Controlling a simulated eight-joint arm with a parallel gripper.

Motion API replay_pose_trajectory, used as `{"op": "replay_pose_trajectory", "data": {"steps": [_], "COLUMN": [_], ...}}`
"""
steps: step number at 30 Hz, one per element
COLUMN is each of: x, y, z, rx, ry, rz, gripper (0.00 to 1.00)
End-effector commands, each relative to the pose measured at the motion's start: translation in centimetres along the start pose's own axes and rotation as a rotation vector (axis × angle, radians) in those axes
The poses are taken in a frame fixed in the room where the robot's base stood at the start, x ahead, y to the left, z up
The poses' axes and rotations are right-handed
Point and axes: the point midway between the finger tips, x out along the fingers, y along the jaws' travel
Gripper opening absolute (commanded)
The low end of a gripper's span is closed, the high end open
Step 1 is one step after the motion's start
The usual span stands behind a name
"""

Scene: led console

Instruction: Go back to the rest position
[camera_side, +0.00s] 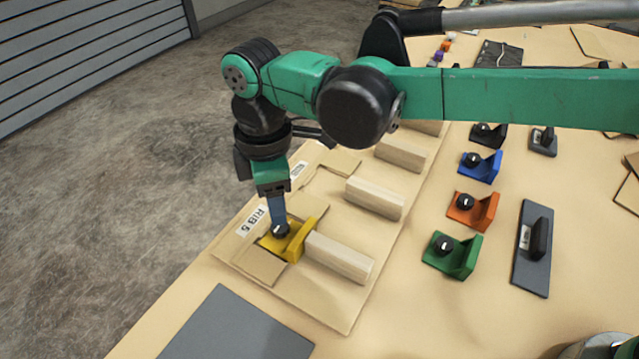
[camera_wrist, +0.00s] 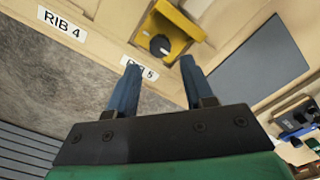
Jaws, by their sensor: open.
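My gripper (camera_wrist: 158,82) is open in the wrist view, its two blue fingers apart with nothing between them. In the side view my gripper (camera_side: 278,224) points down at the yellow bracket (camera_side: 298,241), its fingers close to the black knob (camera_side: 280,231). The yellow bracket also shows ahead of the fingers in the wrist view (camera_wrist: 178,24), with its black knob (camera_wrist: 159,44). It sits on the board by the RIB 5 label (camera_side: 257,220), against the end of a wooden block. Whether the fingers touch the knob cannot be told.
Wooden blocks (camera_side: 375,198) stand in a row on the board. Green (camera_side: 455,256), orange (camera_side: 474,212) and blue (camera_side: 483,167) brackets stand to the right, beside a dark grey plate with a handle (camera_side: 533,250). A flat grey plate (camera_side: 235,328) lies at the front.

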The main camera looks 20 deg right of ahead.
Motion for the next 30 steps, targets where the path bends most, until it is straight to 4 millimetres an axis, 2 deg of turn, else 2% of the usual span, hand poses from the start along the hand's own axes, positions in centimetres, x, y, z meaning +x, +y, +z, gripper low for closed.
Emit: {"op": "replay_pose_trajectory", "data": {"steps": [4,7,11,12,16,20,24,30], "x": [-0.5,-1.9,-4.7,-5.6,-7.7,-8.9,-9.1,-7.7], "y": [0.3,1.1,2.2,2.3,2.0,0.7,-1.6,-4.9], "z": [0.6,2.5,7.2,8.9,14.3,19.4,24.3,29.2], "rx": [0.026,0.114,0.317,0.390,0.623,0.852,1.092,1.378], "ry": [0.007,0.030,0.084,0.104,0.170,0.239,0.316,0.419], "rz": [0.007,0.032,0.088,0.109,0.178,0.248,0.327,0.430], "gripper": [0.47,0.47,0.47,0.47,0.47,0.47,0.47,0.47]}}
